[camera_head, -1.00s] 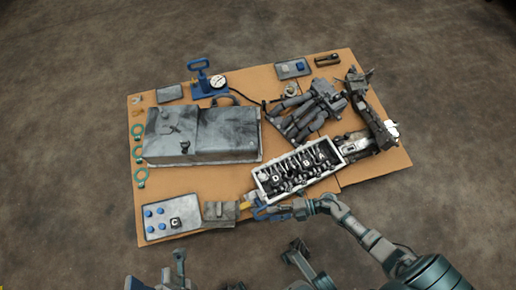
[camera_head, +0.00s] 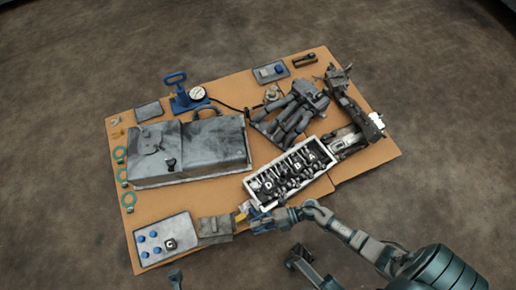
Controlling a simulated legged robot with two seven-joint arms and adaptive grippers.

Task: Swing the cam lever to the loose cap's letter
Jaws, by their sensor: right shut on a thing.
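The long cylinder head (camera_head: 317,176) lies right of centre in a pale frame, with caps lettered D, B and A legible along it. The loose cap (camera_head: 170,243) bears a C and sits on a pale tray (camera_head: 176,221) with several blue knobs at the lower left. My right gripper (camera_head: 258,218) is shut at the head's near left end, on what appears to be the cam lever (camera_head: 241,214), whose yellow part shows beside the fingers. The fingers hide most of the lever, and its exact angle cannot be told.
A grey box (camera_head: 214,146) fills the left of the brown board. A blue hand pump with a gauge (camera_head: 197,93) stands behind it. A small grey block (camera_head: 215,229) sits between the tray and my right gripper.

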